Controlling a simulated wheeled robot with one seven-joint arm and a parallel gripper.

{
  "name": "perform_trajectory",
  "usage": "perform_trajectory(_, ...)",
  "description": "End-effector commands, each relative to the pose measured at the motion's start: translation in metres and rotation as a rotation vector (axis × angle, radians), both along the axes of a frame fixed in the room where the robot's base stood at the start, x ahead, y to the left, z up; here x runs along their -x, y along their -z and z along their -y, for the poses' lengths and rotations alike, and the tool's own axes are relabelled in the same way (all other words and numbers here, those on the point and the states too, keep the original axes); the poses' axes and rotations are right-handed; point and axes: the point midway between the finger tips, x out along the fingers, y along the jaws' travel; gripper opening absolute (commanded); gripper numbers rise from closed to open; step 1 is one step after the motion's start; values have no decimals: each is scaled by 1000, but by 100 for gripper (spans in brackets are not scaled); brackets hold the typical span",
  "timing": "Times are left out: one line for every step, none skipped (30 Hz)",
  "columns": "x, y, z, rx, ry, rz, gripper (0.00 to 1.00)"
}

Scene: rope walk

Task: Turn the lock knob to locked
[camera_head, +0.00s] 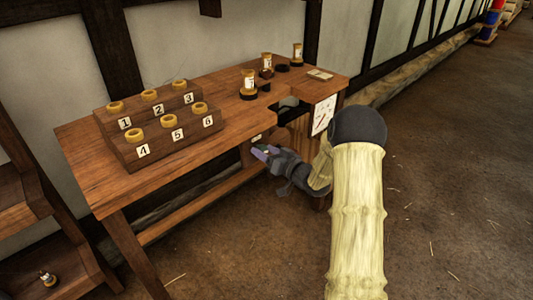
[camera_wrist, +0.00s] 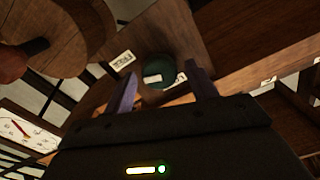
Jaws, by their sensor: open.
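A round dark green knob (camera_wrist: 165,68) with a white mark on its face shows in the wrist view, on a wooden panel. A small white label (camera_wrist: 123,61) with dark lettering too small to read sits to its left. My gripper (camera_wrist: 162,76) is open, its two purple fingers on either side of the knob in this view. I cannot tell whether they touch it. In the head view my gripper (camera_head: 264,152) is at the bench's front, below the top, beside a small white label (camera_head: 257,138). The knob is not clearly visible there.
The wooden bench (camera_head: 80,150) carries a stepped rack (camera_head: 160,158) with numbered yellow rings, several jars and a small board (camera_head: 320,74). A white sheet with a dial (camera_head: 323,115) hangs on its right end. Open floor (camera_head: 450,200) lies to the right.

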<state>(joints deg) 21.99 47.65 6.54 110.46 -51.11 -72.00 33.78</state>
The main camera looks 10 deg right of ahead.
Motion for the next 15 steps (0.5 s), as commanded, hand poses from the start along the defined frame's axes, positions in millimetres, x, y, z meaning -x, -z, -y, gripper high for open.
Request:
perform_trajectory(-1,0,-1,0,0,0,57)
perform_trajectory(-2,0,-1,0,0,0,57)
perform_trajectory(-2,0,-1,0,0,0,57)
perform_trajectory(-2,0,-1,0,0,0,57)
perform_trajectory(-2,0,-1,0,0,0,57)
perform_trajectory(-1,0,-1,0,0,0,57)
perform_trajectory(-1,0,-1,0,0,-1,57)
perform_trajectory(-1,0,-1,0,0,-1,57)
perform_trajectory(-1,0,-1,0,0,-1,49)
perform_trajectory(-1,0,-1,0,0,-1,44)
perform_trajectory(-1,0,-1,0,0,-1,38)
perform_trajectory(-1,0,-1,0,0,0,30)
perform_trajectory(-1,0,-1,0,0,-1,24)
perform_trajectory(-1,0,0,0,0,-1,18)
perform_trajectory(-1,0,0,1,1,-1,15)
